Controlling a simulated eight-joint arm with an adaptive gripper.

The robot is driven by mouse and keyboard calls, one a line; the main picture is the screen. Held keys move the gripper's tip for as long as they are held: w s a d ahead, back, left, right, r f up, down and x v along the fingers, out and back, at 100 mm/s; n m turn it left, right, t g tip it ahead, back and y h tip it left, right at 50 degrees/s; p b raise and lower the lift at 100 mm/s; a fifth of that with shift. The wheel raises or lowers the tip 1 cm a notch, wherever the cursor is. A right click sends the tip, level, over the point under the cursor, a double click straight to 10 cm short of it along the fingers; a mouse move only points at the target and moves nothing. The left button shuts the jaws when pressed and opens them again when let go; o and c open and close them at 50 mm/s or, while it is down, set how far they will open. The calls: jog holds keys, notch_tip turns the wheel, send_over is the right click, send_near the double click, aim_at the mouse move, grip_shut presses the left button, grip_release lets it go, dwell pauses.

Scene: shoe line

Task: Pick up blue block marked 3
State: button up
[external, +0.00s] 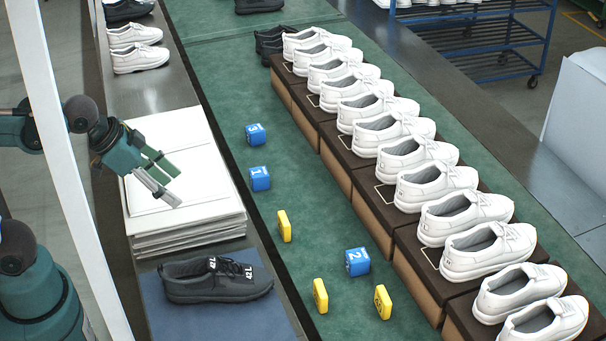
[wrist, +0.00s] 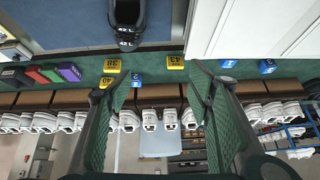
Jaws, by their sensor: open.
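The blue block marked 3 (external: 255,134) rests on the green belt, the farthest of the blue blocks in the external view. In the wrist view, a blue block at the right, seemingly the same one (wrist: 267,66), lies outside the right finger. My gripper (external: 168,180) is open and empty above the white stack, left of the block and apart from it. Its two green fingers (wrist: 152,82) spread wide in the wrist view.
Blue block 1 (external: 260,179) sits close to block 3; blue block 2 (external: 357,261) and yellow blocks (external: 285,226) lie nearer. White shoes on boxes (external: 385,245) line the belt's right side. A white stack (external: 190,238) and black shoe (external: 217,280) are left. Belt around block 3 is clear.

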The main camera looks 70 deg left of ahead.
jog(key=w+a+r+m+g+p, duration=0.1)
jog(key=w+a+r+m, duration=0.15)
jog(key=w+a, duration=0.35)
jog(key=w+a+r+m+g+p, duration=0.1)
jog(key=w+a+r+m, duration=0.15)
jog(key=w, duration=0.55)
jog(key=m+g+p, duration=0.4)
jog(key=m+g, duration=0.1)
jog(key=m, duration=0.6)
send_over(255, 128)
jog(key=f, duration=2.4)
jog(key=shift+d, duration=0.25)
jog(key=shift+a+f, duration=0.3)
jog(key=shift+f+b, duration=0.3)
jog(key=shift+f, duration=1)
